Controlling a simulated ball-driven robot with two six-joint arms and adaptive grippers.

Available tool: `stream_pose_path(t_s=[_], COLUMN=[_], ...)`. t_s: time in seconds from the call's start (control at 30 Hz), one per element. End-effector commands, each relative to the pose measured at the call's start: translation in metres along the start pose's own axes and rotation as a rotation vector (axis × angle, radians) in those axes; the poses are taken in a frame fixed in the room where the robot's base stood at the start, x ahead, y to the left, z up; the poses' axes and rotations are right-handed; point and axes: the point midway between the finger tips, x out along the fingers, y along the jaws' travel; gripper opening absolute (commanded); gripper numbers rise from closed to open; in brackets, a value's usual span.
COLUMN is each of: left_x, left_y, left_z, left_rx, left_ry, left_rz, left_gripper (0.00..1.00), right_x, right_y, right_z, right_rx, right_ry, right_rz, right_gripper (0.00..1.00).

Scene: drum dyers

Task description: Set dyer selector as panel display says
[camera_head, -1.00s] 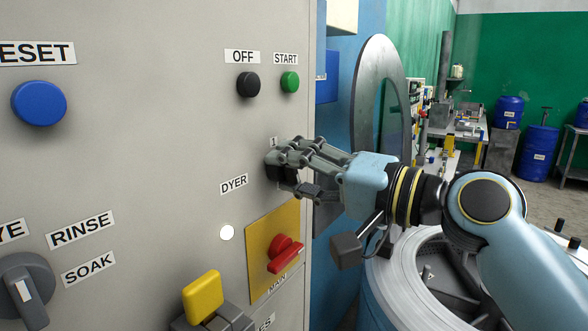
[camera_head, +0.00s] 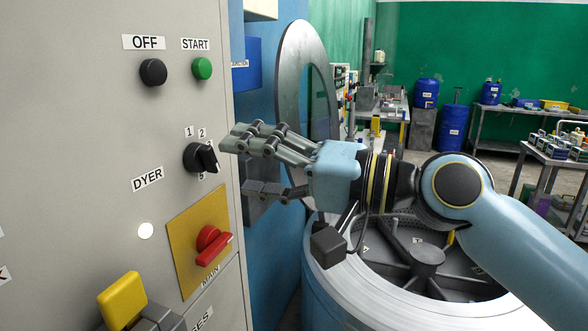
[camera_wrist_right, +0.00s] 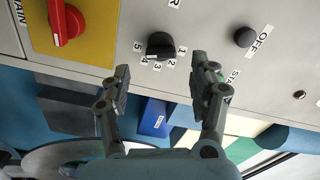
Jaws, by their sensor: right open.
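The dyer selector, a black rotary knob (camera_head: 199,158), is on the grey panel (camera_head: 110,110) beside the DYER label (camera_head: 147,179). In the head view its grip slants to the lower right, and labels 1 and 2 show above it. In the right wrist view the knob (camera_wrist_right: 160,45) has labels 1 to 5 around it; its exact setting is hard to tell. My right gripper (camera_head: 243,164) is open and empty, just right of the knob and apart from it. In the wrist view its fingertips (camera_wrist_right: 161,69) straddle the knob's position. No panel display is in view.
A red MAIN switch (camera_head: 211,245) on a yellow plate sits below the selector. Black OFF (camera_head: 153,72) and green START (camera_head: 202,68) buttons are above. A yellow control (camera_head: 122,300) juts out at lower left. A large round drum (camera_head: 330,280) stands beneath my right arm.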

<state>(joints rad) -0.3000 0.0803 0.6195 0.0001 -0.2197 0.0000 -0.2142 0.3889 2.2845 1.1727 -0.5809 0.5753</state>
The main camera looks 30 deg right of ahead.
Motion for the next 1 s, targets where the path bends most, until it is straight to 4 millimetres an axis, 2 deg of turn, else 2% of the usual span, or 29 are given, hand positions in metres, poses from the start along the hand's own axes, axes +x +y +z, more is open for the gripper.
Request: stream_pose_path(t_s=[0.2, 0.4, 0.6, 1.0], left_x=[0.000, 0.000, 0.000, 0.000], left_y=[0.000, 0.000, 0.000, 0.000], left_z=[0.000, 0.000, 0.000, 0.000], left_rx=[0.000, 0.000, 0.000, 0.000], left_ry=[0.000, 0.000, 0.000, 0.000], left_rz=[0.000, 0.000, 0.000, 0.000], left_gripper=[0.00, 0.00, 0.00, 0.00], right_x=[-0.035, -0.054, -0.062, -0.062], right_y=[0.001, 0.001, 0.000, 0.000], right_z=[0.002, 0.001, 0.001, 0.000], right_rx=[-0.002, -0.004, 0.001, 0.001], right_ry=[-0.008, -0.004, -0.002, 0.001], right_rz=[0.006, 0.003, 0.000, -0.001], right_gripper=[0.62, 0.62, 0.62, 0.62])
